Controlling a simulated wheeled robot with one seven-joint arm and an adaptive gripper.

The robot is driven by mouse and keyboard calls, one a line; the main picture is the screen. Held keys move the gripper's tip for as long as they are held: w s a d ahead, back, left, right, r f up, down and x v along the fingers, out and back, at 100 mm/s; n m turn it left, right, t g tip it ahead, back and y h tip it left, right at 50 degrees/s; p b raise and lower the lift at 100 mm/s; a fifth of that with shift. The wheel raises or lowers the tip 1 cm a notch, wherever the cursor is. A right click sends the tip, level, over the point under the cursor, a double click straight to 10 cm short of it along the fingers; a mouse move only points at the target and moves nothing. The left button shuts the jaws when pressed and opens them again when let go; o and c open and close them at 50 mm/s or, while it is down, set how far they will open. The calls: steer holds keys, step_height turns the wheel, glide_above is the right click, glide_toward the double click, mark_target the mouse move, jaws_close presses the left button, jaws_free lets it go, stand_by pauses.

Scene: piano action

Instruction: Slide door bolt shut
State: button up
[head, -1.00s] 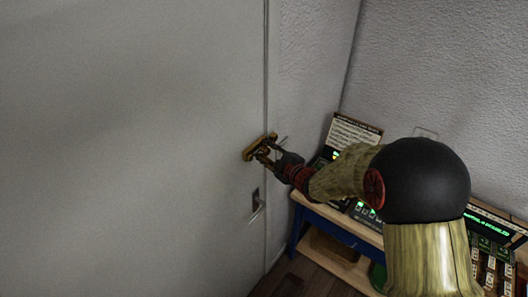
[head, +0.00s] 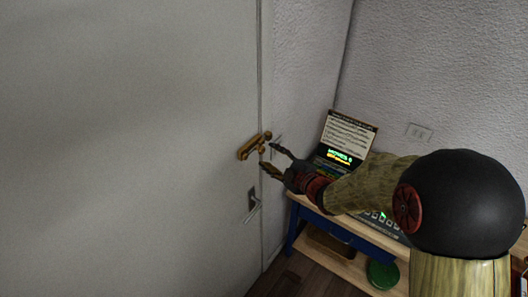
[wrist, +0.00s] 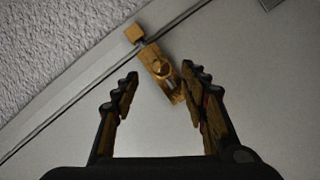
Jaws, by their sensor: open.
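A brass door bolt (head: 252,148) is mounted near the right edge of the grey door (head: 130,150), above the door handle (head: 254,203). In the wrist view the bolt (wrist: 162,70) lies ahead of the fingers, its body on the door. A separate brass block (wrist: 134,33) sits across the door gap, by the frame. My gripper (head: 269,157) is open and empty, just right of the bolt. In the wrist view its fingers (wrist: 158,92) are spread wide, with the bolt's knob beyond and between them. I cannot tell whether the bolt's rod spans the gap.
A blue-framed wooden table (head: 345,230) with a lit screen and sign (head: 347,133) stands right of the door. A green round object (head: 382,275) is on its lower shelf. A wall plate (head: 419,132) is on the right wall. The door's left side is clear.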

steer(key=v, duration=0.5)
steer(key=shift+f, duration=0.1)
stand_by(0.3)
steer(key=s+d+f+m+g+h+b, duration=0.1)
steer(key=s+d+f+m+g+h, duration=0.2)
steer(key=s+d+f+m+h, duration=0.25)
steer(key=s+d+f+m+g+h+b, duration=0.1)
steer(key=s+d+f+m+g+h, duration=0.15)
steer(key=d+f+m, duration=0.5)
steer(key=s+a+m+g+b, duration=0.1)
steer(key=s+m+b, duration=0.4)
steer(key=s+b, duration=1.5)
steer(key=shift+s+a+g, duration=0.2)
steer(key=shift+s+g, duration=0.25)
steer(key=shift+s, duration=1.1)
